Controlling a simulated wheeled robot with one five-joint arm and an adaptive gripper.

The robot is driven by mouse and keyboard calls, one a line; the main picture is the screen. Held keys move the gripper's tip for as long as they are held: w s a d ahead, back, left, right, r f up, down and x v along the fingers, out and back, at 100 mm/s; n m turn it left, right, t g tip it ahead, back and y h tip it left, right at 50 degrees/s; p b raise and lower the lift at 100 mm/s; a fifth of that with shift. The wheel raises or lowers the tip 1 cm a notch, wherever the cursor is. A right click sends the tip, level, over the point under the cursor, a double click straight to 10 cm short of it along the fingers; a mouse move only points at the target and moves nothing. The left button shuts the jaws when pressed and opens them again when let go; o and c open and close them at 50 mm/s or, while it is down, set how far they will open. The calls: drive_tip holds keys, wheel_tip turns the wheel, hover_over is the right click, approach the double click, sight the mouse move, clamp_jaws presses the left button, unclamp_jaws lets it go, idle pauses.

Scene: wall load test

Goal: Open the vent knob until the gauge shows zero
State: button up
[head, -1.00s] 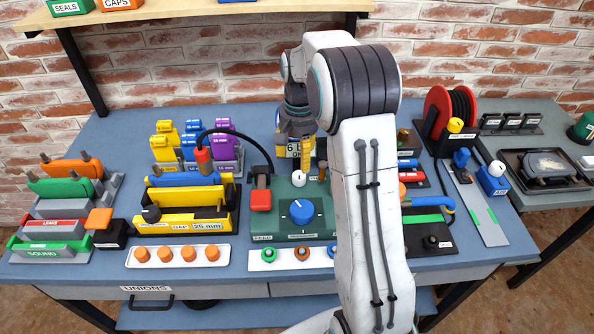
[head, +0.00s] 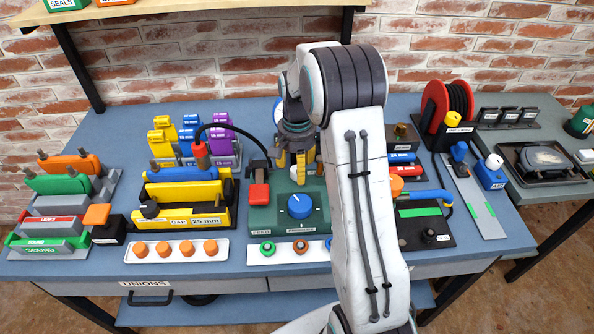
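A green test block (head: 262,216) stands mid-table with a large blue knob (head: 300,206) on its top. A small white-topped knob (head: 293,173) sits behind the blue knob, partly hidden by my gripper. I cannot read which knob is marked as the vent. My gripper (head: 292,180) points down at the back of the block, its yellow fingers apart around or beside the white-topped knob. Contact cannot be told. No gauge face is readable; my gripper and arm cover the area behind the block.
A red-capped lever (head: 259,195) stands left of the blue knob. A tray of orange caps (head: 177,250) lies at front left, and yellow gap blocks (head: 185,218) stand behind it. A red hose reel (head: 436,108) is at back right. My arm hides the block's right side.

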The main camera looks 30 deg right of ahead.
drive_tip(key=shift+f, duration=0.85)
clamp_jaws()
